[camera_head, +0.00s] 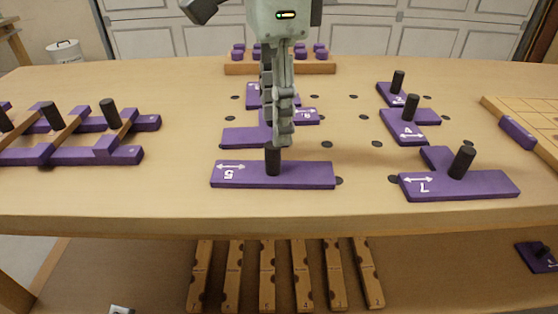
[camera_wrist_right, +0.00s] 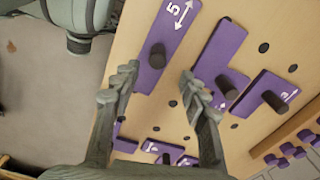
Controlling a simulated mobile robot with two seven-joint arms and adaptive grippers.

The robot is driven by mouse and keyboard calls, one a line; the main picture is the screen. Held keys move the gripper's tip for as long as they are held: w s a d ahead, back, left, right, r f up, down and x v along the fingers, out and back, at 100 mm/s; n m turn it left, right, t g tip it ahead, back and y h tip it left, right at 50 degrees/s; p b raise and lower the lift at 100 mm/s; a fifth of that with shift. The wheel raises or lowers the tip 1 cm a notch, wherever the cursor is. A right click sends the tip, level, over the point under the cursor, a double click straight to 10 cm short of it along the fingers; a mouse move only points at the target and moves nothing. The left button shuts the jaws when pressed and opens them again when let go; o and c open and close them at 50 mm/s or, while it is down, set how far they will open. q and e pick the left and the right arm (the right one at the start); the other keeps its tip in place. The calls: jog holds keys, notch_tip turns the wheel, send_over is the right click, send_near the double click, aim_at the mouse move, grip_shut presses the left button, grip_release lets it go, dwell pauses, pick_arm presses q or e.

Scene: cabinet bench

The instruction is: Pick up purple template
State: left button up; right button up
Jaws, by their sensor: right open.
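Several purple templates with black upright handles lie on the wooden bench. The template marked 5 (camera_head: 310,175) is at the front centre and also shows in the wrist view (camera_wrist_right: 178,30). My right gripper (camera_head: 281,138) is open and points down just above its black handle (camera_head: 273,161). In the wrist view the open fingers (camera_wrist_right: 158,82) have that handle (camera_wrist_right: 157,56) ahead of the gap between them, and nothing is held. Behind are a template (camera_head: 245,136) and one marked 6 (camera_head: 307,116), partly hidden by my gripper. Templates marked 7 (camera_head: 490,186) and 4 (camera_head: 390,124) are at right.
A purple-and-wood frame (camera_head: 70,156) is at left. A wooden rack with purple pieces (camera_head: 238,68) stands at the back. A gridded board (camera_head: 520,115) is at right. Wooden strips (camera_head: 267,275) lie below the bench edge.

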aim_at(274, 154)
jog(key=f, duration=0.6)
jog(key=shift+s+a+f, duration=0.2)
jog(key=shift+s+f, duration=0.05)
grip_shut()
